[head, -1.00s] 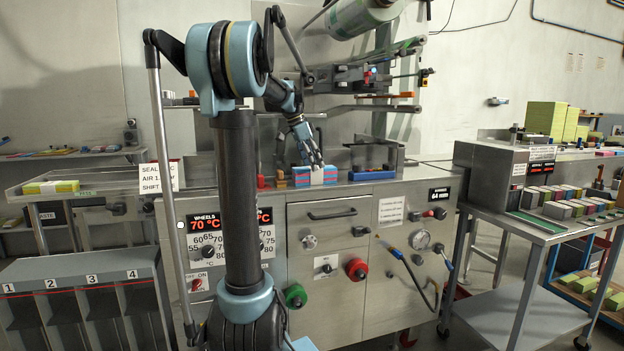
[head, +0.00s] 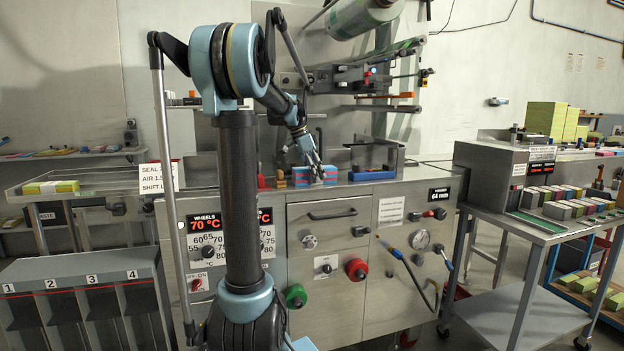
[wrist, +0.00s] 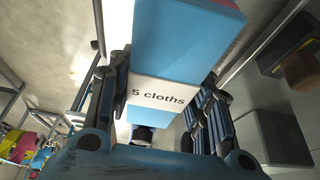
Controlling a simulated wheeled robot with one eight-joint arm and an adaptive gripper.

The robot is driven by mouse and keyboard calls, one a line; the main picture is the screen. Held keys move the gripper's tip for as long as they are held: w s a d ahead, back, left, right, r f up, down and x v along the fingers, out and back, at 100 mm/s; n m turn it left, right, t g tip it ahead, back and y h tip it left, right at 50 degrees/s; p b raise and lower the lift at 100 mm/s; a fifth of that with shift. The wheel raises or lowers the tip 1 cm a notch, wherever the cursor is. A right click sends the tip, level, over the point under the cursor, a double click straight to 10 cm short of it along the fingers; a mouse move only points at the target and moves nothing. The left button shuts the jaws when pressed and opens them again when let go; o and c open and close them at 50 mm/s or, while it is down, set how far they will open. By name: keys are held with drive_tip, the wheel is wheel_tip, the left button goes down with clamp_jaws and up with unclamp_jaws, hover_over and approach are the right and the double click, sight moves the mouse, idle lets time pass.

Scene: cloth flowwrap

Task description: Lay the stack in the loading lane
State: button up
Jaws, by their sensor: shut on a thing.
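The stack (head: 300,176) is a blue-and-pink block of folded cloths on the steel top of the machine, at its front edge. In the wrist view it shows a blue face and a white band (wrist: 160,94) reading "5 cloths". My gripper (head: 319,177) comes down on it from above and is shut on its middle at the band. In the wrist view my gripper (wrist: 160,104) has a finger on either side of the stack. I cannot tell which surface is the loading lane, or whether the stack is clear of the steel top.
A shelf and control head (head: 350,77) hang above. A steel tray with yellow-green stacks (head: 52,187) is at the left; a side table (head: 528,228) is at the right.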

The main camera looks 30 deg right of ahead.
drive_tip(key=shift+s+a+r, duration=0.1)
drive_tip(key=shift+s+r, duration=0.3)
drive_tip(key=shift+s, duration=0.05)
wheel_tip(320, 180, up, 6)
drive_tip(key=s+a, duration=0.2)
drive_tip(key=s, duration=0.7)
drive_tip(key=s+a, duration=0.2)
drive_tip(key=s, duration=0.7)
drive_tip(key=shift+s+a+r, duration=0.15)
drive_tip(key=shift+s+a, duration=0.1)
